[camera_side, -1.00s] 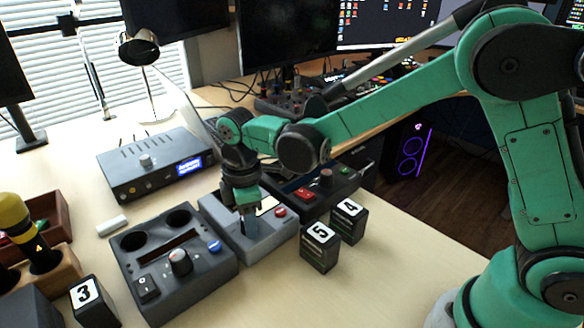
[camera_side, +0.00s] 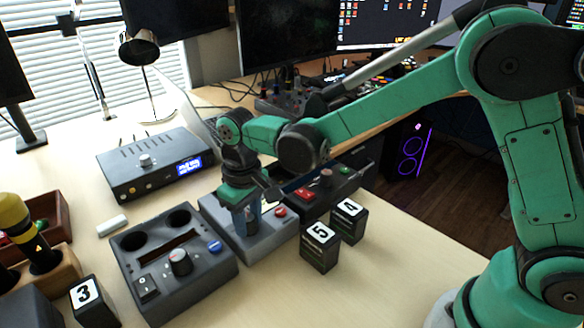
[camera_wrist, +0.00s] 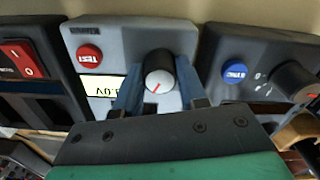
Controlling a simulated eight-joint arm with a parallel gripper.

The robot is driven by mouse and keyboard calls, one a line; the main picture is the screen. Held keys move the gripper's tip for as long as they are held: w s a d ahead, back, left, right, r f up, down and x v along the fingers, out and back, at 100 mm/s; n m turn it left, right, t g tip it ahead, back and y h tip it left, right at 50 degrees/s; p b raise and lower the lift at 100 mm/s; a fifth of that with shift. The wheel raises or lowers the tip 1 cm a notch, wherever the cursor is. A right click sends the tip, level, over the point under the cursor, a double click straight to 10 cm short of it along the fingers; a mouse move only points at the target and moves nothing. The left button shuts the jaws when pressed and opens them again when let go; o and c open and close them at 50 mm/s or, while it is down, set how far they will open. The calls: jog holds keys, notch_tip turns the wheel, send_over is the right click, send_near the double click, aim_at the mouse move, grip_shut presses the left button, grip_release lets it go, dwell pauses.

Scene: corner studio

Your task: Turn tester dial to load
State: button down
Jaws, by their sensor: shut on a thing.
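The tester is a light grey box (camera_side: 277,238) in the side view, with a red button (camera_side: 280,211) on top. In the wrist view the tester (camera_wrist: 120,40) shows its red TEST button (camera_wrist: 89,56), a pale display (camera_wrist: 104,86) that is partly covered, and a dial (camera_wrist: 159,70). The dial is dark with a pale cap and a red pointer mark slanting toward the lower left of that view. My gripper (camera_side: 247,222) is down on the tester, and its two blue fingers (camera_wrist: 158,88) are shut on the dial's sides. The gripper hides the dial in the side view.
A dark grey unit (camera_side: 205,278) with a blue SYNC button and a knob stands close on the left. A dark unit (camera_side: 345,186) with a red switch stands behind right. Number blocks 5 (camera_side: 319,250) and 4 (camera_side: 347,222) stand at the right. The front-right table is clear.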

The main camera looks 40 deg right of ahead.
aim_at(248, 217)
jog(key=shift+m, duration=1.9)
jog(key=shift+c, duration=2.4)
grip_release()
jog(key=shift+r, duration=0.1)
jog(key=shift+r, duration=2.75)
